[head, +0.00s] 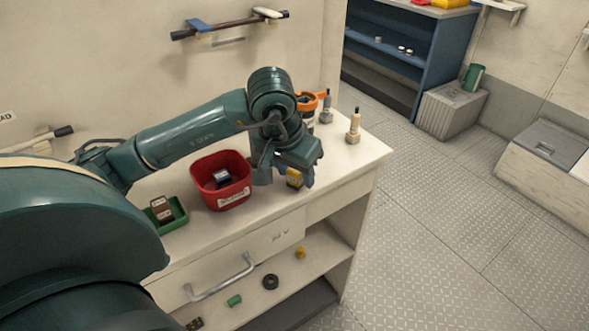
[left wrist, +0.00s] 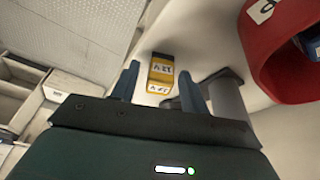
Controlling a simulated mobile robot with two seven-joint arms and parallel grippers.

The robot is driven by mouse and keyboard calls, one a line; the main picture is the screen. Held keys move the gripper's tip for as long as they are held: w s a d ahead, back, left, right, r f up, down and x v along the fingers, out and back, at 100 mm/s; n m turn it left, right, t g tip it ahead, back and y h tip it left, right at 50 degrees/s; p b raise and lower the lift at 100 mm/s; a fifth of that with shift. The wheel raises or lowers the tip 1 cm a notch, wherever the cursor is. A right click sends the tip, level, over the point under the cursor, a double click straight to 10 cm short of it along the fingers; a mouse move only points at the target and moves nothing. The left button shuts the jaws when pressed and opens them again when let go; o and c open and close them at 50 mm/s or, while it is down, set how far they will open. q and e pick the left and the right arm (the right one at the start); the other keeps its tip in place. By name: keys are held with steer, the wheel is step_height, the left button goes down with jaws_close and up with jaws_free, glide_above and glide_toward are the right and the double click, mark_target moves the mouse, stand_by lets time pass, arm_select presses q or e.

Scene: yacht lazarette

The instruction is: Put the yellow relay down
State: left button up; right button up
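The yellow relay (head: 294,178), a small block with a dark label band, is near the front edge of the white bench top. In the left wrist view the relay (left wrist: 161,76) appears between the fingertips, with a gap on each side. My left gripper (head: 288,176) points down at it. In the left wrist view its two blue fingers (left wrist: 158,72) are apart and nothing is clamped between them. The relay looks to rest on the bench, though its underside is hidden. My right gripper is not in view.
A red bin (head: 208,191) with a dark block inside stands left of the gripper, and a green tray (head: 178,218) with a brown block farther left. Bottle-like items (head: 353,127) and an orange item (head: 316,97) stand behind right. A grey cylinder (left wrist: 226,100) is close to one finger.

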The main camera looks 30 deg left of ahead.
arm_select(q)
steer(key=shift+r+p, duration=0.3)
steer(key=v, duration=1.2)
steer(key=shift+f, duration=0.15)
steer(key=shift+s, duration=0.1)
